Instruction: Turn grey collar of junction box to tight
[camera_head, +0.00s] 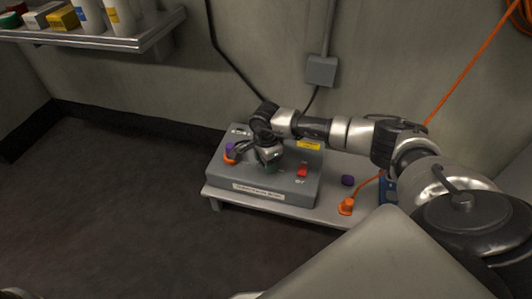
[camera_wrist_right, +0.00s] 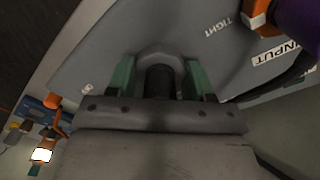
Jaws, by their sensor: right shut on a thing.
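The grey junction box (camera_head: 225,179) sits on a low light bench against the wall. My right gripper (camera_head: 270,162) reaches down onto its top from the right. In the right wrist view, its green-tipped fingers (camera_wrist_right: 160,80) are shut on the grey collar (camera_wrist_right: 160,57), one on each side. A dark round part shows at the collar's middle. The word TIGHT (camera_wrist_right: 215,28) is printed on the box beyond the collar, to the right. The collar is mostly hidden by my gripper in the head view.
An orange and purple connector (camera_head: 230,155) is on the box's left, near the INPUT label (camera_wrist_right: 275,60). A red switch (camera_head: 302,170) is on its right. A purple piece (camera_head: 347,180) and an orange plug (camera_head: 346,206) lie on the bench. A loaded shelf (camera_head: 140,43) hangs upper left.

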